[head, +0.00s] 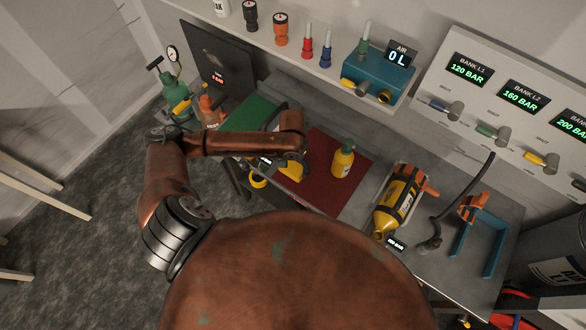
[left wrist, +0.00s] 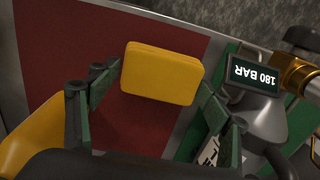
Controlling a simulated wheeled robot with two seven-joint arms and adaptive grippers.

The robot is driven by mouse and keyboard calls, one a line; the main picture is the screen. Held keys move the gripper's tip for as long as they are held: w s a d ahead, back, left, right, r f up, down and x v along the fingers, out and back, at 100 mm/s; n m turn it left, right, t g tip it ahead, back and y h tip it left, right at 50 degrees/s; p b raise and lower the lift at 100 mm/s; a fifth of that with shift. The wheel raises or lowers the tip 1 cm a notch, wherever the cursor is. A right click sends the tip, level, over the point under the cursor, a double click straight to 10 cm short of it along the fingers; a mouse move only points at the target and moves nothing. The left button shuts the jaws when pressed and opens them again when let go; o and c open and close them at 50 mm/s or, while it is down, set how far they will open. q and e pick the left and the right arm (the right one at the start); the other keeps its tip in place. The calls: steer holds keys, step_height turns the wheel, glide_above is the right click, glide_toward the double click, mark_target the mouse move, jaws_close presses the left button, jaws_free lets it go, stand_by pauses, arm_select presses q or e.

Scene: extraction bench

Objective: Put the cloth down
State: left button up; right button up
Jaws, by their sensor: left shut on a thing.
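The cloth (left wrist: 160,72) is a folded yellow pad with rounded corners, held between the green fingers of my left gripper (left wrist: 158,95) in the left wrist view. It is over the red mat (left wrist: 100,40), near the mat's edge; its height above the mat cannot be told. In the head view my left gripper (head: 290,163) reaches down over the left side of the red mat (head: 325,198), and my arm hides part of it. A yellow patch shows there beside the gripper, but I cannot make out the cloth's outline. My right gripper is not in view.
A yellow spray bottle (head: 343,160) stands on the red mat, right of my left gripper. A green mat (head: 250,113) lies to the left. A yellow cylinder (head: 393,205) lies on the bench further right, near a blue bracket (head: 480,245). A 180 BAR display (left wrist: 254,77) is close by.

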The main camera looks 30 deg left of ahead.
mark_target(293, 166)
arm_select(q)
steer(key=shift+w+f, duration=0.25)
steer(key=shift+f, duration=0.1)
step_height(293, 166, down, 3)
steer(key=shift+a+r, duration=0.1)
steer(key=o, duration=1.3)
step_height(293, 166, up, 12)
steer(key=shift+p, duration=0.45)
